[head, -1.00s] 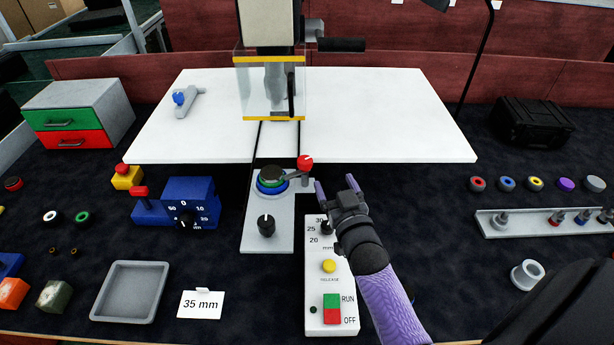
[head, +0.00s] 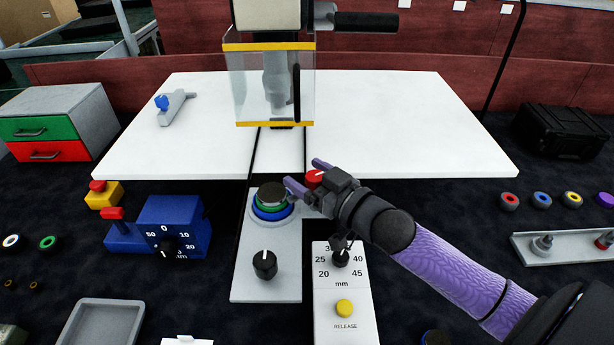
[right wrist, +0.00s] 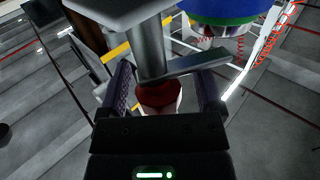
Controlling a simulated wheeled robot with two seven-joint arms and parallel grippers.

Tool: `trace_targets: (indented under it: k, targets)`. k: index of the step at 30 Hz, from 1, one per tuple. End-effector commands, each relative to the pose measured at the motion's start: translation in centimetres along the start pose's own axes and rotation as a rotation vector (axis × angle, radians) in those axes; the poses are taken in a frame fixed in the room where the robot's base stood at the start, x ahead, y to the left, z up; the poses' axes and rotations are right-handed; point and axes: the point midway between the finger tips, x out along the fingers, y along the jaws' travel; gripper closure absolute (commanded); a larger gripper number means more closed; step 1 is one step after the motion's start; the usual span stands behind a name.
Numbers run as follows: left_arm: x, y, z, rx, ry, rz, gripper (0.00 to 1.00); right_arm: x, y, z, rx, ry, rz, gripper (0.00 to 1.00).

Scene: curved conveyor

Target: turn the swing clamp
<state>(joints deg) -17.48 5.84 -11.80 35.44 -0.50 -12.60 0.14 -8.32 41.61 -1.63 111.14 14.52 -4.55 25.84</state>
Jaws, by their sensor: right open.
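The swing clamp has a red knob (head: 314,178) and stands at the right of a stack of black, green and blue rings (head: 271,198) on a grey plate (head: 262,288). My right gripper (head: 304,173) is open at the clamp, with its fingers on either side of the red knob. In the right wrist view, the red knob (right wrist: 160,95) lies between the two open fingers, below a grey post (right wrist: 148,50). I cannot tell whether a finger touches it. The gripper hides most of the clamp's arm in the head view. My left gripper is not in view.
A press with a clear guard (head: 268,85) stands behind the clamp on a white table (head: 400,130). A control panel (head: 330,300) with a dial and a yellow button lies in front. A blue dial box (head: 172,225) stands at the left.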

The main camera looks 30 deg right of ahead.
Motion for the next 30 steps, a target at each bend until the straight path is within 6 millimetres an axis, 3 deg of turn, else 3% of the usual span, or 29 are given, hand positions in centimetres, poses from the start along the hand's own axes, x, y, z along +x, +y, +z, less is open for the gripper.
trace_targets:
  k: [10,21,30]
  targets:
    - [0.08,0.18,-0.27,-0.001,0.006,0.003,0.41,0.48,0.02,-0.03,0.000,0.000,0.001,0.19]
    - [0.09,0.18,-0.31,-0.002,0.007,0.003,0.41,0.46,0.02,-0.02,-0.001,0.000,0.001,0.97]
    - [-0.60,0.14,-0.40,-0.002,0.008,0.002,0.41,0.45,0.05,-0.21,0.004,0.000,0.031,1.00]
